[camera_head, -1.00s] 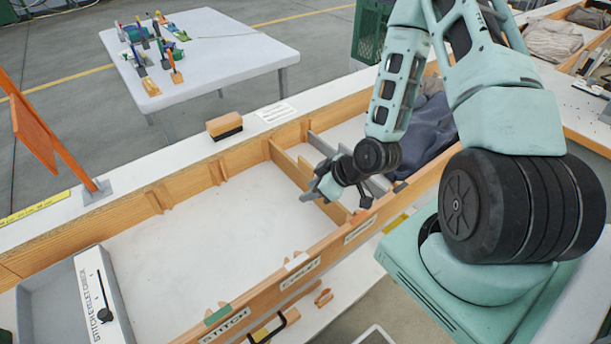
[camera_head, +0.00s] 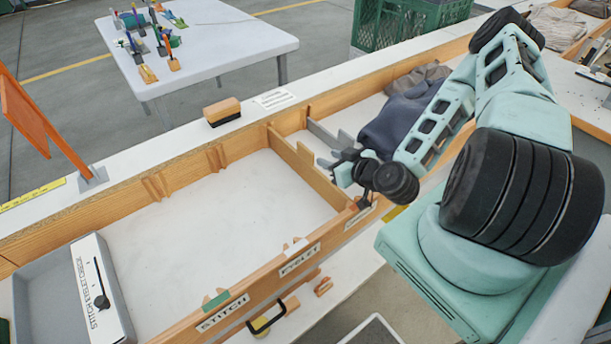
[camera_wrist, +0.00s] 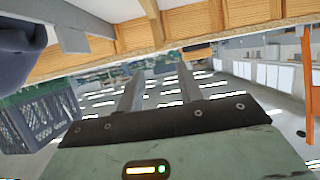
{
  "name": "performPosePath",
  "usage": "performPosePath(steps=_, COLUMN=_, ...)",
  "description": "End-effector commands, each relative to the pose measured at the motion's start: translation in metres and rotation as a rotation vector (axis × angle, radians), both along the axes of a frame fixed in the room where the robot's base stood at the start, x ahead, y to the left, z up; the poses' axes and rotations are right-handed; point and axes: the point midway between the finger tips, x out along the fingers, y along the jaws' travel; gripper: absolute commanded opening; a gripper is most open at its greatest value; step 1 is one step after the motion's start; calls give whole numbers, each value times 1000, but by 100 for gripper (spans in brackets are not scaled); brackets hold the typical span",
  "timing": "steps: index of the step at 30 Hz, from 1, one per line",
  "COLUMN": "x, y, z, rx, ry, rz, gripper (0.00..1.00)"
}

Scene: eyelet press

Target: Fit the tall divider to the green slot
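A wooden divider (camera_head: 290,158) spans the drawer at the right of its empty white bay. A grey divider (camera_head: 321,132) stands behind it to the right. I cannot tell which is the tall divider. A green mark (camera_head: 216,300) sits on the near wall by the STITCH label, at a slotted wooden block; I take it as the green slot.
A grey tray with a white box (camera_head: 98,290) fills the drawer's left end. Dark cloth (camera_head: 395,125) lies right of the dividers. A brush (camera_head: 222,111) rests on the back ledge. An orange post (camera_head: 50,130) stands at left. The white bay (camera_head: 210,220) is clear.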

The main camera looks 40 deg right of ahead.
Motion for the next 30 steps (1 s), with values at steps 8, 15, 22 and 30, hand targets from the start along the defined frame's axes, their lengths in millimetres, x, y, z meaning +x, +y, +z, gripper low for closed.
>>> performPosePath(steps=8, x=27, y=1, z=-17, rx=-2, ry=-3, rz=1, gripper=36)
performPosePath(steps=15, x=54, y=2, z=-23, rx=0, ry=-1, rz=1, gripper=36)
performPosePath(steps=22, x=68, y=3, z=-27, rx=3, ry=0, rz=1, gripper=36)
performPosePath(steps=30, x=105, y=4, z=-43, rx=2, ry=1, rz=0, gripper=36)
